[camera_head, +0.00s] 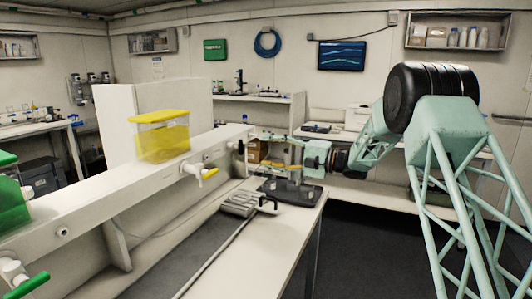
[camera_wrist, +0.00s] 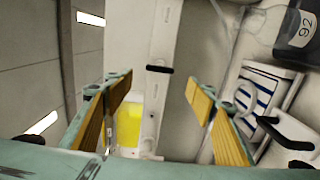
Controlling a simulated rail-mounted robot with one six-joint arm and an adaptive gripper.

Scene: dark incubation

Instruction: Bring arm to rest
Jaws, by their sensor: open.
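My mint-green gripper (camera_head: 275,155) is in the middle of the head view, pointing left, at the end of my outstretched arm. It is in the air above the bench end, beside the white shelf-like beam. In the wrist view my gripper (camera_wrist: 158,88) has its two yellow-padded fingers spread wide apart, with nothing held between them. A yellow container (camera_wrist: 128,125) shows beyond the gap. In the head view the yellow container (camera_head: 162,136) stands on top of the beam, to the left of my gripper and apart from it.
The white beam (camera_head: 95,205) with taps runs close to my gripper. A dark device (camera_head: 290,191) and a grey rack (camera_head: 240,204) sit on the bench below. A green container (camera_head: 12,200) is at far left. Shelves and benches line the back wall. Dark floor is open at right.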

